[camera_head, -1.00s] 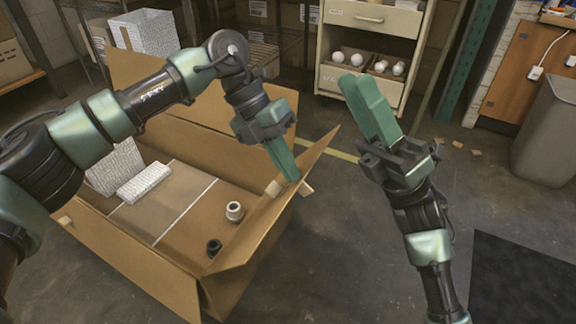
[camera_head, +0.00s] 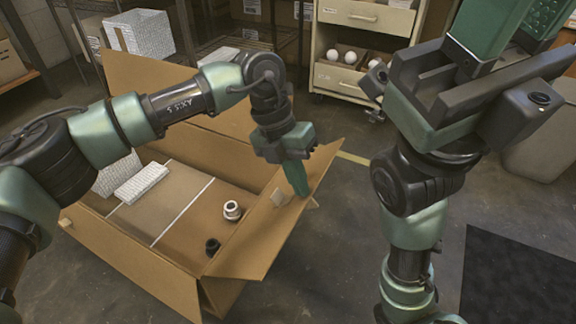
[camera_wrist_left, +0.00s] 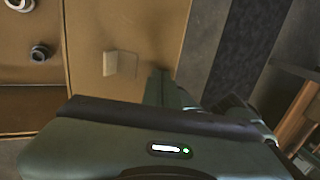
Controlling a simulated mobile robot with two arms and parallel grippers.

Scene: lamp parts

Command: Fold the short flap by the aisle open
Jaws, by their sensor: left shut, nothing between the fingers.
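An open cardboard box (camera_head: 130,262) stands on the floor. Its right-hand flap (camera_head: 262,243), on the side of the open floor, stands up and leans outward, with a small pale tab on it. My left gripper (camera_head: 297,178) is shut and empty, pointing down at the upper part of this flap. Whether the fingers touch the flap is not clear. In the left wrist view the flap (camera_wrist_left: 140,30) lies beside the finger, with the pale tab (camera_wrist_left: 121,64) nearby. My right gripper (camera_head: 515,25) is raised close to the camera, its fingers apart and their tips cut off.
The box holds a white fitting (camera_head: 232,210), a black fitting (camera_head: 212,246) and a white textured block (camera_head: 141,184). A cream drawer cabinet (camera_head: 345,80) with bulbs stands behind. A dark mat (camera_head: 520,285) lies at right. Floor right of the box is open.

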